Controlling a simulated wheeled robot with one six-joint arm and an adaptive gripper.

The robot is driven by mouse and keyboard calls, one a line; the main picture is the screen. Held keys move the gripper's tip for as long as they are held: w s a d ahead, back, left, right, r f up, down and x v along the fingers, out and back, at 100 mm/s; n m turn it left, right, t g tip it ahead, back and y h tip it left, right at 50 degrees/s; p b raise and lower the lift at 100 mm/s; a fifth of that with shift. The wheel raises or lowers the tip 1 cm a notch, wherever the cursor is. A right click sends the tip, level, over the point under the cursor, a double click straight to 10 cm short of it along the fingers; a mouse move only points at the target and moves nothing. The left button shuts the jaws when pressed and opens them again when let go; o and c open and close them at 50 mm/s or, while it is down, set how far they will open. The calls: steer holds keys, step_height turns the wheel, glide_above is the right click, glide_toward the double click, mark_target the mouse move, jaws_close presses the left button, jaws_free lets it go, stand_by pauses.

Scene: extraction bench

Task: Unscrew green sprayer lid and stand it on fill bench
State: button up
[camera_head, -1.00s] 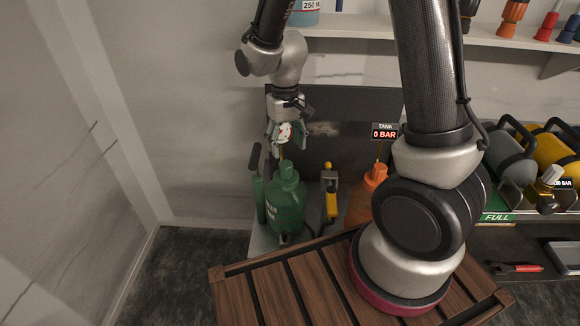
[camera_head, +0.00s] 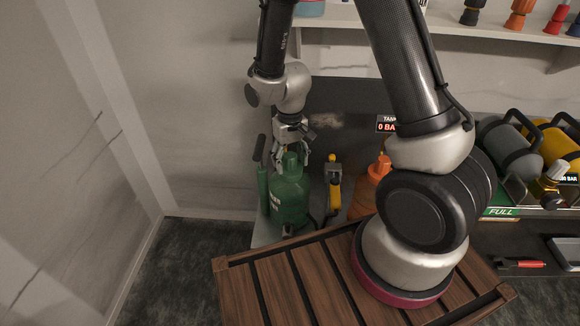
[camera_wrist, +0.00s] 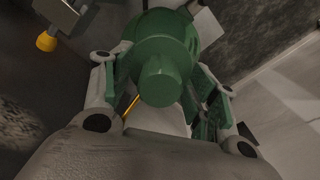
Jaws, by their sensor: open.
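The green sprayer (camera_head: 289,200) stands upright on the bench (camera_head: 262,236) at the left, its green lid (camera_head: 291,163) on top. My gripper (camera_head: 292,160) is just above and behind the lid, pointing down, with its fingers spread. In the wrist view the lid (camera_wrist: 163,80) shows from above between the two open fingers of my gripper (camera_wrist: 163,95), over the sprayer's wider green body (camera_wrist: 165,28). The fingers stand to either side of the lid; I cannot tell whether they touch it.
An orange sprayer (camera_head: 377,180) is further right, near a 0 BAR sign (camera_head: 386,124). A shelf (camera_head: 350,22) runs above the bench.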

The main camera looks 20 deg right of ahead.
steer(key=m, duration=0.6)
steer(key=shift+m, duration=0.4)
steer(key=m, duration=0.3)
steer(key=shift+m, duration=0.4)
steer(key=m, duration=0.4)
steer(key=shift+c, duration=0.2)
